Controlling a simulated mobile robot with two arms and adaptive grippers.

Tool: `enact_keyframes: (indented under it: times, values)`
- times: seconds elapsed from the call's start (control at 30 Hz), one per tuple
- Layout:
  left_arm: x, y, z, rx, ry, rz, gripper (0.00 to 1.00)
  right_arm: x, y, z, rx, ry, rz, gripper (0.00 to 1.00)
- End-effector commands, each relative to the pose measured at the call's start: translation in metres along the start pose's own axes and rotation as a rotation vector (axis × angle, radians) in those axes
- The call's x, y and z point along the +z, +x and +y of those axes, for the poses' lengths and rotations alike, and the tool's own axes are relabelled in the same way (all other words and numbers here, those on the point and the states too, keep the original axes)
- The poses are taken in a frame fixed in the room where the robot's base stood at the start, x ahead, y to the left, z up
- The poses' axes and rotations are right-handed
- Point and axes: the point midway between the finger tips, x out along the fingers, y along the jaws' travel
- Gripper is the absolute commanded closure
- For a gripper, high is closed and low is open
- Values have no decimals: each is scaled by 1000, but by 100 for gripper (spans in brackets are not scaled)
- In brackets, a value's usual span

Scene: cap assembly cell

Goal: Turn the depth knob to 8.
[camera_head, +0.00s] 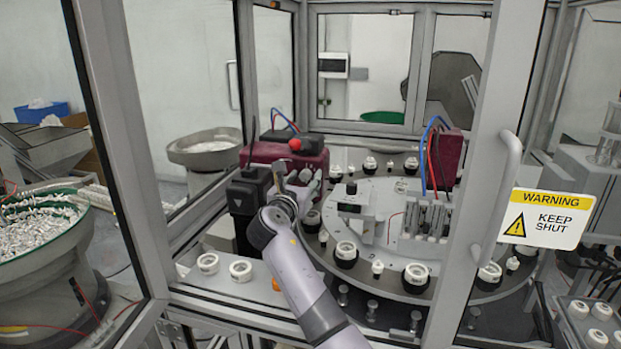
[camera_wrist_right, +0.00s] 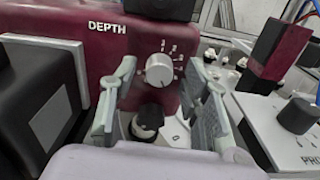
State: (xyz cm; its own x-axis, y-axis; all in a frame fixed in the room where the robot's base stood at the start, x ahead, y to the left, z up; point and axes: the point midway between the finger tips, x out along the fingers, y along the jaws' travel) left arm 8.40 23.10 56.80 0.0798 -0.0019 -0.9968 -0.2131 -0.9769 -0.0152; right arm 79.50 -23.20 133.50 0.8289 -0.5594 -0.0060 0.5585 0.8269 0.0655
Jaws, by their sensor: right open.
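The depth knob (camera_wrist_right: 159,70) is a round light-grey dial on a dark red housing (camera_wrist_right: 110,58), below the word DEPTH in the right wrist view. Small scale marks run along its upper right side; its pointer setting is too small to read. My right gripper (camera_wrist_right: 161,68) is open, one grey finger to each side of the knob in that view, with visible gaps. Whether the fingertips reach the knob's depth is unclear. In the head view my right gripper (camera_head: 292,182) is in front of the red housing (camera_head: 262,153), and I cannot make out the knob clearly. My left gripper is not in view.
A black box-shaped unit (camera_head: 247,198) stands close left of my right gripper. A rotary table (camera_head: 384,276) with white caps in black holders lies to the right. A black-and-white part (camera_wrist_right: 147,120) sits below the knob. Enclosure posts and a door (camera_head: 492,180) frame the opening.

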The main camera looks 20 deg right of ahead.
Motion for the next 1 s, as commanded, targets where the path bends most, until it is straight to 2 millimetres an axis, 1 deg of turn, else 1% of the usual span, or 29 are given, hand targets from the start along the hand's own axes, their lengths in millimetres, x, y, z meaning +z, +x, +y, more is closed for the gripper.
enact_keyframes:
  times: [0.33,0.9,1.0]
  values:
    - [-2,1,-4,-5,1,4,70,1,-1,1,0,0,-1,57]
    - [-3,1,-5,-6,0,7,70,0,-1,1,0,0,0,95]
    - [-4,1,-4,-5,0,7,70,0,-1,1,0,0,0,100]
